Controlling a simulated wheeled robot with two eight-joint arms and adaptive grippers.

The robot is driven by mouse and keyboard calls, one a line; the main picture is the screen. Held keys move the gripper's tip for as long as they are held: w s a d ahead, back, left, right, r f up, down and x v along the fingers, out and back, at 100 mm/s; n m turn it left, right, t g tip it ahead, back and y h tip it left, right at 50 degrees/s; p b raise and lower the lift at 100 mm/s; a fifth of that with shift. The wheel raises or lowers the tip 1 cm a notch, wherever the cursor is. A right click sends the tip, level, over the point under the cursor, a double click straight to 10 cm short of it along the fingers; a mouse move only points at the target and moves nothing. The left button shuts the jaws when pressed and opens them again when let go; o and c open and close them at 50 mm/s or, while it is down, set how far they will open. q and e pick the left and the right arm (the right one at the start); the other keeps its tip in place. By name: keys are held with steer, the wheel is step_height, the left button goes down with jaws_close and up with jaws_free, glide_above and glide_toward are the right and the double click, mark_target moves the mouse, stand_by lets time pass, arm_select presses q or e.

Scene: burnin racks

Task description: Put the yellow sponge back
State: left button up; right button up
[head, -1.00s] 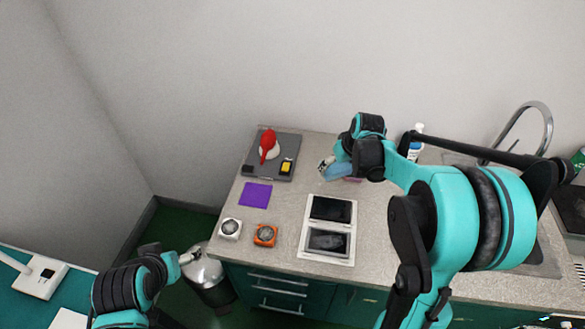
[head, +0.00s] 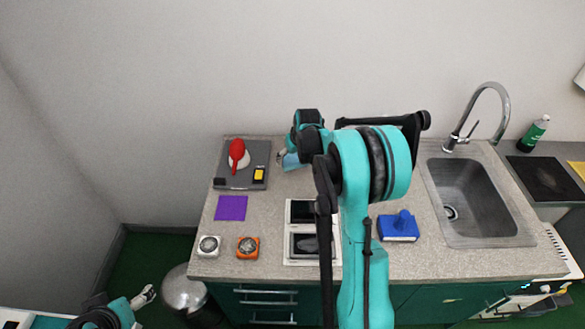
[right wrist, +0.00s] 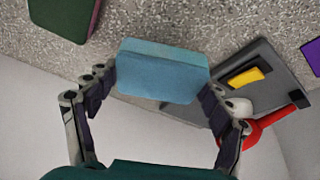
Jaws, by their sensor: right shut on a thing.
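My right gripper (head: 284,158) is shut on a light blue sponge-like block (head: 293,162), above the counter just right of the grey tray (head: 232,183). In the right wrist view the block (right wrist: 163,72) sits between both fingers (right wrist: 158,98). A small yellow block (head: 259,174), perhaps the yellow sponge, lies in a black holder on the tray's right side. It also shows in the right wrist view (right wrist: 246,77), apart from my fingers. My left gripper (head: 146,295) is low at the left, away from the counter; its jaw state is unclear.
A purple square (head: 231,208), white (head: 208,246) and orange (head: 248,247) devices and a white-framed panel (head: 290,260) lie in front. A blue block (head: 398,227) sits left of the sink (head: 468,200). A green block (right wrist: 63,18) shows in the wrist view.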

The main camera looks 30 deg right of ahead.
mark_target(293, 165)
steer(key=shift+w+a+f, duration=0.15)
steer(key=shift+w+f, duration=0.05)
step_height(293, 165, down, 3)
steer(key=shift+f+b, duration=0.1)
steer(key=shift+b, duration=0.55)
steer(key=shift+f, duration=0.4)
steer(key=shift+f, duration=0.1)
steer(key=o, duration=1.3)
